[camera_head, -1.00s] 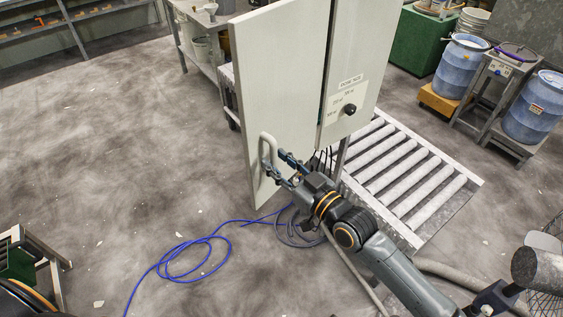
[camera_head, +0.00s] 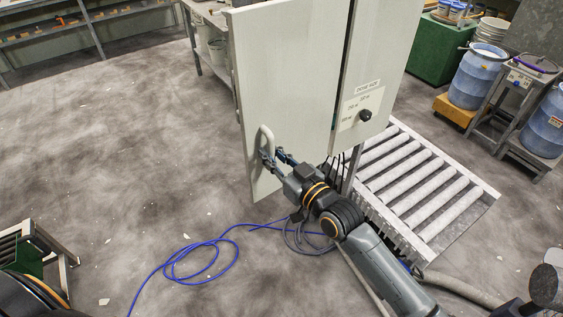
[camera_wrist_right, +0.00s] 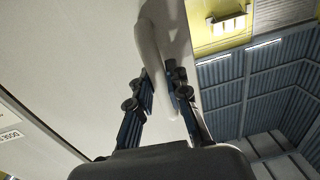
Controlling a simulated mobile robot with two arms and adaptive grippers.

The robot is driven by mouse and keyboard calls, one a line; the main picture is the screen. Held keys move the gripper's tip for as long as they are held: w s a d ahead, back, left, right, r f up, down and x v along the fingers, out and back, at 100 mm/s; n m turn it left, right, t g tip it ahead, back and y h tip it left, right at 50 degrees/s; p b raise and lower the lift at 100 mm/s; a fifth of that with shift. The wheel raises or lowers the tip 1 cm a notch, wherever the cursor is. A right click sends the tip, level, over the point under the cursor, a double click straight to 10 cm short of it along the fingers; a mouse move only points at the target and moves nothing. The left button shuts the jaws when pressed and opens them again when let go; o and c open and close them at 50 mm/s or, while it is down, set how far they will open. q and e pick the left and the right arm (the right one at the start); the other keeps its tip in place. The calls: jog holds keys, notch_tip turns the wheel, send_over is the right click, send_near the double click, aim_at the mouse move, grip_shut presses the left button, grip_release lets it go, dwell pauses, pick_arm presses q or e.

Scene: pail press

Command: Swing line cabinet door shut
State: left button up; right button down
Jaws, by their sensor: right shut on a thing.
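The line cabinet door (camera_head: 285,85) is a pale grey panel standing ajar at the left of the cabinet (camera_head: 378,70), whose front carries a black knob and a label. The door has a light C-shaped handle (camera_head: 266,140) near its lower left edge. My right gripper (camera_head: 272,157) is shut on this handle. In the right wrist view the handle (camera_wrist_right: 152,50) runs down between the two fingers (camera_wrist_right: 160,98), with the door face (camera_wrist_right: 90,60) behind. My left gripper is out of view.
A roller conveyor (camera_head: 420,180) lies right of the cabinet. A blue cable (camera_head: 190,262) is looped on the floor below the door. Blue drums (camera_head: 478,76) stand at the far right. The floor at left is mostly clear.

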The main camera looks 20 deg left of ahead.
aim_at(262, 145)
jog(key=shift+a+r, duration=0.3)
jog(key=shift+r, duration=0.1)
jog(key=shift+a, duration=0.1)
jog(key=b+x, duration=0.3)
jog(key=x, duration=0.1)
jog(key=shift+w+a+f, duration=0.15)
jog(key=shift+w+a, duration=0.05)
jog(key=shift+w+a+r+b, duration=0.2)
jog(key=shift+w+a+b, duration=0.2)
jog(key=shift+a+b, duration=0.1)
